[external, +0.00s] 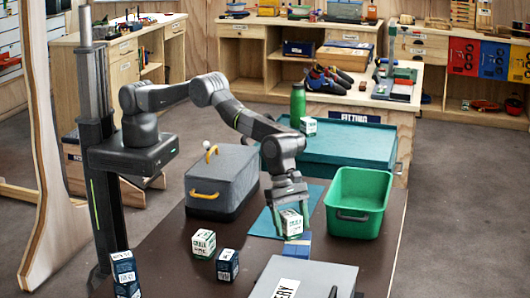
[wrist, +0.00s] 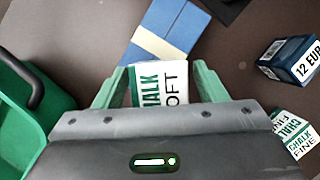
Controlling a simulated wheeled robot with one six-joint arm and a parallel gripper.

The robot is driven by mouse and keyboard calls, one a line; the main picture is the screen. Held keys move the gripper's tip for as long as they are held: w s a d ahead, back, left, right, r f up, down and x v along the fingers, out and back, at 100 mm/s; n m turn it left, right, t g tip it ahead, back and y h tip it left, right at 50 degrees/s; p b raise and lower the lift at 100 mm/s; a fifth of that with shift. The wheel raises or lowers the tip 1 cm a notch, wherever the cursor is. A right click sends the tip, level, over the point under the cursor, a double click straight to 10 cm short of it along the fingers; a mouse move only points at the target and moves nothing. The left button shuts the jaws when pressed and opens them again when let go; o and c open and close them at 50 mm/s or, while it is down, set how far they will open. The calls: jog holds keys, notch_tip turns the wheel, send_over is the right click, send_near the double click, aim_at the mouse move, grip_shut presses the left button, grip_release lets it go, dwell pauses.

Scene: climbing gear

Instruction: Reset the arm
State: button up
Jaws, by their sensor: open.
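My gripper (external: 289,205) is low over the brown table (external: 172,235), its jaws open and pointing down. A white and green chalk box (external: 291,223) stands between the fingers. In the wrist view my gripper (wrist: 158,85) has one green finger on each side of the chalk box (wrist: 160,84), marked CHALK and, partly hidden, "OFT". A blue block with a pale band (external: 297,247) lies just in front of the box; the wrist view shows this blue block (wrist: 185,28) beyond the fingertips. I cannot tell whether the fingers touch the box.
A green bin (external: 357,217) stands right of my gripper, a grey case with yellow handles (external: 215,180) left. Another chalk box (external: 203,244), a dark blue box (external: 228,265) and stacked dark boxes (external: 124,275) stand front left. A grey labelled box (external: 315,280) is in front.

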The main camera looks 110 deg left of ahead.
jog(key=b+v, duration=0.3)
jog(key=v, duration=0.9)
jog(key=p+x, duration=0.3)
jog(key=x, duration=0.9)
jog(key=shift+f, duration=0.35)
notch_tip(320, 180, up, 10)
jog(key=shift+r+b, duration=0.1)
jog(key=shift+b, duration=0.65)
jog(key=shift+a+r, duration=0.2)
jog(key=shift+a, duration=0.05)
jog(key=s+a+f+m+g+b, duration=0.1)
jog(key=s+a+f+m+b, duration=0.1)
jog(key=s+a, duration=0.3)
jog(key=s+a+f+m+h+b, duration=0.1)
jog(key=s+a+f+m+b, duration=0.2)
jog(key=a, duration=0.9)
jog(key=s+a+f+m+g+b, duration=0.1)
jog(key=s+a+f+m+b, duration=0.1)
jog(key=s+a+f, duration=0.2)
jog(key=shift+s+a+f+m+g, duration=0.3)
jog(key=shift+s+a, duration=1.4)
jog(key=shift+a, duration=1)
